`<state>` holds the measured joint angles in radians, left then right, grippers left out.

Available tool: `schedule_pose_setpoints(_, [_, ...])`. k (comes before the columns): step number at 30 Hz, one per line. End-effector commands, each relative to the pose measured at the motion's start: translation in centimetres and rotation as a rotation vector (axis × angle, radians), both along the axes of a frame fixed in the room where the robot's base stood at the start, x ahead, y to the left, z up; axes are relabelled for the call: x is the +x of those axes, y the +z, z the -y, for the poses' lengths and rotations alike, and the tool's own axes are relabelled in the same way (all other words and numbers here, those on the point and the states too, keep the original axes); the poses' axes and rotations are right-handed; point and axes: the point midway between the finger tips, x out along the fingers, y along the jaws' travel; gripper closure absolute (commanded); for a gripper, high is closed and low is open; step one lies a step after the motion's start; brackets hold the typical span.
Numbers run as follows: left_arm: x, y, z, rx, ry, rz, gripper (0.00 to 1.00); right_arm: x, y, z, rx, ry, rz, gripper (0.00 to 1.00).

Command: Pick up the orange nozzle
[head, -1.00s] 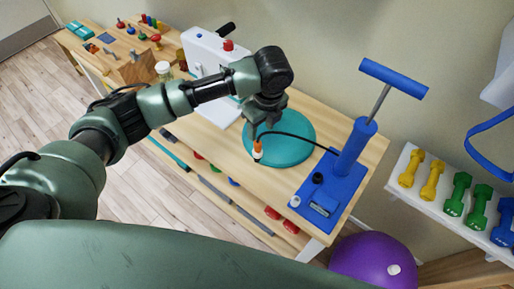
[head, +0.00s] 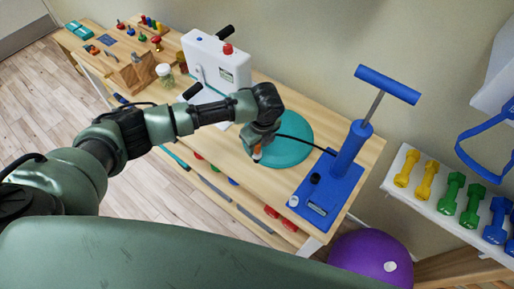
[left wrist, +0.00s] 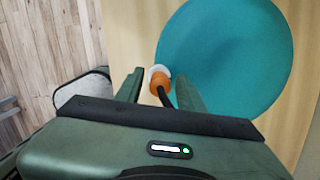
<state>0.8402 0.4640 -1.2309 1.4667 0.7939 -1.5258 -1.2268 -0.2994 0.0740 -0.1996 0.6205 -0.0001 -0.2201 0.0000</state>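The orange nozzle (head: 257,154) is at the near left edge of the teal disc on the wooden table. In the left wrist view the nozzle (left wrist: 160,81) has a white end and a black hose leading from it. My left gripper (head: 257,147) is down around the nozzle and hides most of it in the head view. In the left wrist view my left gripper (left wrist: 161,75) is open, with one finger on each side of the nozzle. A small gap shows beside the nozzle. My right gripper is not in view.
The teal disc (head: 290,149) lies beside the gripper. The black hose runs to a blue floor pump (head: 345,155) on the right. A white device (head: 215,65) and a small jar (head: 165,74) stand behind my arm. A purple ball (head: 368,258) is below the table's right end.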

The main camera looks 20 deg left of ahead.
Motion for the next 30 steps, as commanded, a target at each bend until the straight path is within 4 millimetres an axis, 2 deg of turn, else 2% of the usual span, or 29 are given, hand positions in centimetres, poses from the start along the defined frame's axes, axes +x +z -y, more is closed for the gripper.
schedule_pose_setpoints(1, [0.0,0.0,0.0,0.0,0.0,0.0,0.79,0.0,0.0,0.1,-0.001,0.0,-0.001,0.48])
schedule_pose_setpoints(3, [0.0,0.0,0.0,0.0,0.0,0.0,0.99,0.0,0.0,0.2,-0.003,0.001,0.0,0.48])
schedule_pose_setpoints(4, [0.0,0.0,0.0,0.0,0.0,0.0,1.0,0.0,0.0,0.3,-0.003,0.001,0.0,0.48])
schedule_pose_setpoints(14, [0.1,0.2,0.0,-0.001,0.001,0.001,1.0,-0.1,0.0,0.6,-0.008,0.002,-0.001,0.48])
schedule_pose_setpoints(19, [0.2,1.4,0.0,-0.002,0.002,0.003,1.0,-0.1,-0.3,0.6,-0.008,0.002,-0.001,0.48])
schedule_pose_setpoints(23, [0.2,3.5,0.0,-0.002,0.0,0.005,1.0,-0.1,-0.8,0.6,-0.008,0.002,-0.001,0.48])
schedule_pose_setpoints(26, [0.2,5.9,0.0,-0.002,-0.001,0.007,1.0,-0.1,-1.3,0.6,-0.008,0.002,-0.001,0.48])
schedule_pose_setpoints(30, [0.3,10.1,0.1,-0.003,0.001,0.009,1.0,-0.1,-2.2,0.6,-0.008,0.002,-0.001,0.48])
